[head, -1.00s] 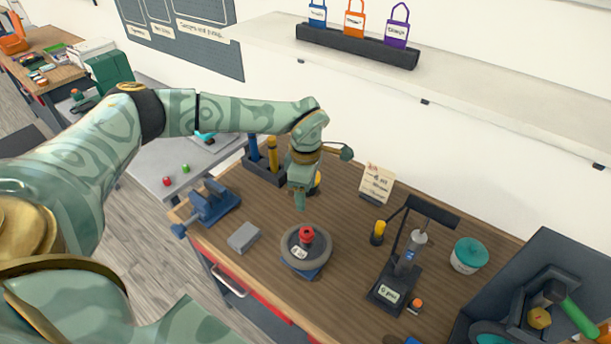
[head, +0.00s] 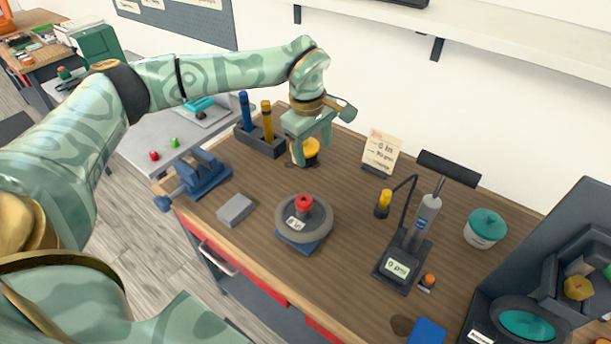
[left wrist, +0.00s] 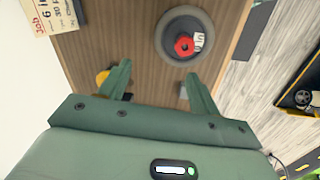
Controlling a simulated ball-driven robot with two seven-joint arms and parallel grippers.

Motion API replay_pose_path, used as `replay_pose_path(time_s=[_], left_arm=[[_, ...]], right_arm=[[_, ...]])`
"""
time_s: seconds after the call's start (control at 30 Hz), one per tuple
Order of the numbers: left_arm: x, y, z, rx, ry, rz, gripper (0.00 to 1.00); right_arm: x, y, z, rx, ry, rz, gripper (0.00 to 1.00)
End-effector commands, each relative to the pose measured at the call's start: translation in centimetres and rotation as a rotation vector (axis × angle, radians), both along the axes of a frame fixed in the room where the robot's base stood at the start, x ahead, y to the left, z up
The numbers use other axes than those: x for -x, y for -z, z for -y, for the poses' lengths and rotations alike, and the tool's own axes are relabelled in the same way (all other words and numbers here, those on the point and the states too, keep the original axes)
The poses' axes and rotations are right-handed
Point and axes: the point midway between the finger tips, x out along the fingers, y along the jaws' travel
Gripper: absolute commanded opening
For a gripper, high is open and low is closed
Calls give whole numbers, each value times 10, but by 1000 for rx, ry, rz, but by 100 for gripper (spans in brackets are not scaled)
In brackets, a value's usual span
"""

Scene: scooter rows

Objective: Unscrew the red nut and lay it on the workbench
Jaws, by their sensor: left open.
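The red nut (head: 304,202) sits at the hub of a grey wheel (head: 322,228) with a white tag, on a blue base (head: 300,247) on the wooden workbench (head: 255,258). In the left wrist view the nut (left wrist: 184,45) and the wheel (left wrist: 170,22) lie beyond the fingertips, nearer the right finger. My left gripper (head: 313,153) is open and empty, above the bench and behind the nut in the head view, apart from it. Its two fingers also show in the left wrist view (left wrist: 158,72). My right gripper is not in view.
A grey block (head: 235,210) and a blue vise (head: 205,174) stand left of the wheel. A black stand with a gauge (head: 402,262) is to the right. Bare bench lies between wheel and stand.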

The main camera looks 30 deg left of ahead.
Motion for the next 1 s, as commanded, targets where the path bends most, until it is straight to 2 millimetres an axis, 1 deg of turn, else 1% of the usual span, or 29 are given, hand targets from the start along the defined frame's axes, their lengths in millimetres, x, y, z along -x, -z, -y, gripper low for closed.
replay_pose_path(time_s=[0.03, 0.07, 0.1, 0.13, 0.2, 0.27, 0.37, 0.47, 0.8, 0.9, 1.0], left_arm=[[2, 13, -1, -7, 36, -4, 63], [6, 8, -1, -14, 62, -12, 63], [13, -2, -1, -26, 104, -29, 63], [18, -11, -1, -35, 131, -44, 63], [29, -20, -2, -52, 178, -86, 63], [33, -19, -3, -57, 203, -109, 63], [34, -10, -3, -58, 219, -115, 63], [35, 8, -3, -57, 217, -117, 63], [35, 88, -3, -56, 216, -119, 63], [35, 109, -3, -56, 215, -118, 63], [34, 125, -3, -56, 215, -115, 63]], right_arm=[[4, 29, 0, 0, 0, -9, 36], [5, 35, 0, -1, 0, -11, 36], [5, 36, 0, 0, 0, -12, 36], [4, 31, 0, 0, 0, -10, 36], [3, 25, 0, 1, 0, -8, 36], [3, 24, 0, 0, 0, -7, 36], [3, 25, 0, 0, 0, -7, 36], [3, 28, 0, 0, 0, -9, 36], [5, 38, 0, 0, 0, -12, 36], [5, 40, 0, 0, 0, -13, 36], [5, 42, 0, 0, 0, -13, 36]])
